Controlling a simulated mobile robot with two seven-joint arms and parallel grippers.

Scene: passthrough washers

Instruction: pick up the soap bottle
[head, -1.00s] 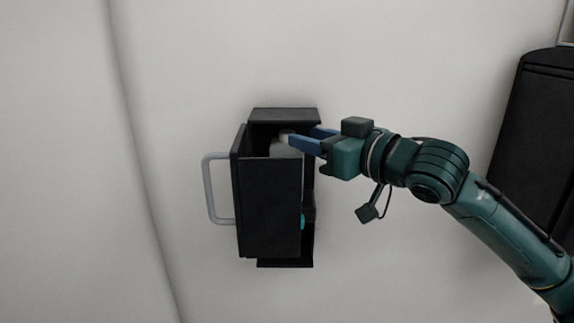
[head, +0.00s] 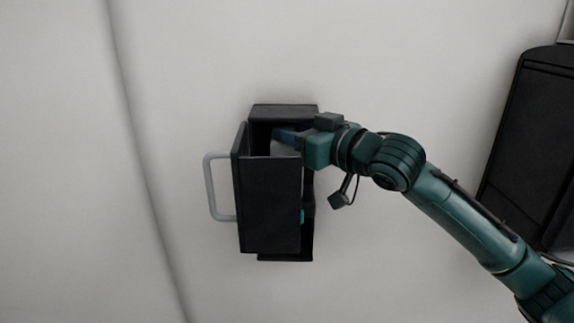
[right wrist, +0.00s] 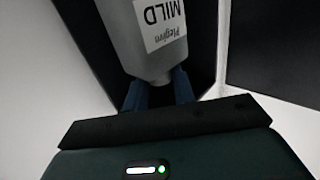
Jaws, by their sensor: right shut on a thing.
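The soap bottle (right wrist: 148,40) is grey with a white label reading "MILD", shown upside down in the right wrist view. In the head view only a grey bit of it (head: 284,149) shows inside the black wall cabinet (head: 270,205); the cabinet's front panel hides the rest. My right gripper (head: 282,136) reaches into the cabinet's top from the right. Its blue fingers (right wrist: 159,88) are shut on the bottle, one on each side of its narrow end. My left gripper is not in view.
The cabinet has a grey handle (head: 209,187) on its left. A small teal thing (head: 302,216) shows at its right side. A large black cabinet (head: 525,150) stands at the far right. The pale wall around is clear.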

